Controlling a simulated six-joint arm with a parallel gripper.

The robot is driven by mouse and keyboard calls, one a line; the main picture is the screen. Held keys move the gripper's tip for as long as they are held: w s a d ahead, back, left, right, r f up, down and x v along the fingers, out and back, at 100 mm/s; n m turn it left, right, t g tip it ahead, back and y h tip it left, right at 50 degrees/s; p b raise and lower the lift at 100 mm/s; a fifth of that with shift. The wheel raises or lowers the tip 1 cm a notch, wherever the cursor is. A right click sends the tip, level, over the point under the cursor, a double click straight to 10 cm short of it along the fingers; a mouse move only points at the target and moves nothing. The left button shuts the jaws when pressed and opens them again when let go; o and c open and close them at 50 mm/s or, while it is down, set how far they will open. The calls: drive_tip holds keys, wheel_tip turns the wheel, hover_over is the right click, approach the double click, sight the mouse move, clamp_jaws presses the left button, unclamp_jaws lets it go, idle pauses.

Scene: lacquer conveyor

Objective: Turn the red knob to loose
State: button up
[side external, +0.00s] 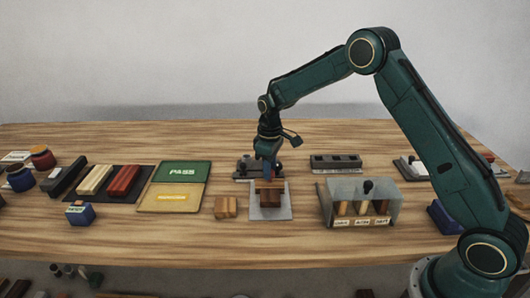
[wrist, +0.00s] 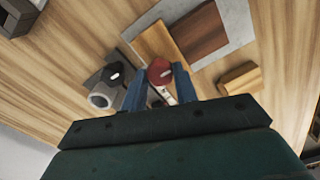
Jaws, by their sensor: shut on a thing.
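The red knob (wrist: 159,70) shows in the wrist view between the two blue fingers of my gripper (wrist: 159,84). The fingers are shut on it, one on each side. A pale strip with a small dark mark shows beside the knob; I cannot read it. In the side view my gripper (side external: 269,162) points down at the dark fixture (side external: 243,171) behind the wooden block. In the wrist view a black knob with a white mark (wrist: 115,72) and a grey round part (wrist: 102,97) stand to the left.
A brown and tan block (side external: 269,192) sits on a grey plate (side external: 270,214) in front of my gripper. A small wooden block (side external: 226,207) stands left of it. A grey slotted rack (side external: 392,207) is to the right, with a dark holed block (side external: 336,163) behind.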

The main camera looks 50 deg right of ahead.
drive_tip(key=shift+w+r, duration=0.1)
drive_tip(key=o, duration=1)
wheel_tip(320, 180, up, 14)
drive_tip(key=shift+f, duration=0.1)
idle(0.5)
